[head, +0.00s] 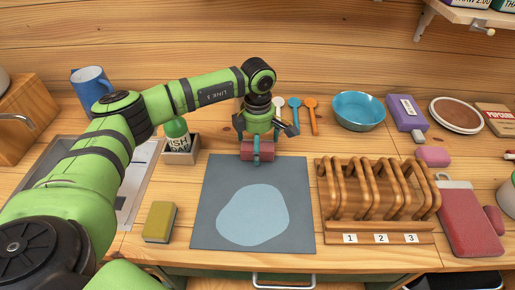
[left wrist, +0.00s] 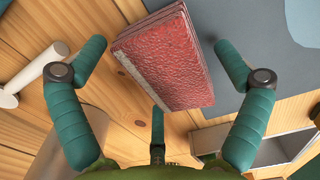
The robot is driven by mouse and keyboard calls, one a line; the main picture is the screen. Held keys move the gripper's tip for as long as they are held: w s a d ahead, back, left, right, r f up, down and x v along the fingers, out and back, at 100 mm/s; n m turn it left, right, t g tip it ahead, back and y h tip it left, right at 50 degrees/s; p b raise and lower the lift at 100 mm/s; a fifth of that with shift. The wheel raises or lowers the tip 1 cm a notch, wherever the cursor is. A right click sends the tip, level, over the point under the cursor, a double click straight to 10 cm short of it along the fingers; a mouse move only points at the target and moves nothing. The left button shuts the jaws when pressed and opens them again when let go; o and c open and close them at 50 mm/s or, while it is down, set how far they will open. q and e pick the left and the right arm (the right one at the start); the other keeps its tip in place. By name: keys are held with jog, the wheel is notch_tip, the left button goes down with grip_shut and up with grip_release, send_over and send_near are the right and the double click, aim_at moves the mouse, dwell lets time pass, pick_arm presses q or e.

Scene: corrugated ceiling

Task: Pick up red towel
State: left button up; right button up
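A folded red towel (head: 248,152) lies at the top edge of the dark grey mat, below my left gripper (head: 262,138). In the left wrist view the towel (left wrist: 172,62) shows a rough red surface and a pale band along one edge. My left gripper (left wrist: 158,62) is open, its teal fingers spread on either side of the towel with a third finger at the bottom. I see no finger clearly closed on it, and cannot tell the height gap. My right gripper is not in view.
The grey mat (head: 302,215) has a pale blue patch. A wooden rack (head: 335,205) stands right of it, and a red flat piece (head: 465,220) lies beyond. A green-lidded shaker (head: 177,135) is close on the left. Spoons (head: 311,112) and a blue bowl (head: 358,110) are behind.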

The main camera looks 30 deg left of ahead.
pick_arm(q)
jog(key=c, duration=0.8)
jog(key=shift+w+r+b, duration=0.1)
jog(key=shift+r+b, duration=0.3)
jog(key=shift+r, duration=0.2)
notch_tip(320, 180, up, 3)
jog(key=shift+d+b, duration=0.1)
jog(key=shift+b, duration=0.55)
jog(key=shift+s+d+r+b, duration=0.5)
jog(key=shift+s+d+r, duration=0.65)
jog(key=shift+s+d, duration=0.25)
jog(key=shift+s+d+r+b, duration=0.45)
jog(key=shift+s+d+r, duration=0.7)
jog(key=shift+s+d, duration=0.2)
jog(key=shift+s+d+r+b, duration=0.5)
jog(key=shift+s+d+r, duration=0.65)
jog(key=shift+s+d, duration=0.25)
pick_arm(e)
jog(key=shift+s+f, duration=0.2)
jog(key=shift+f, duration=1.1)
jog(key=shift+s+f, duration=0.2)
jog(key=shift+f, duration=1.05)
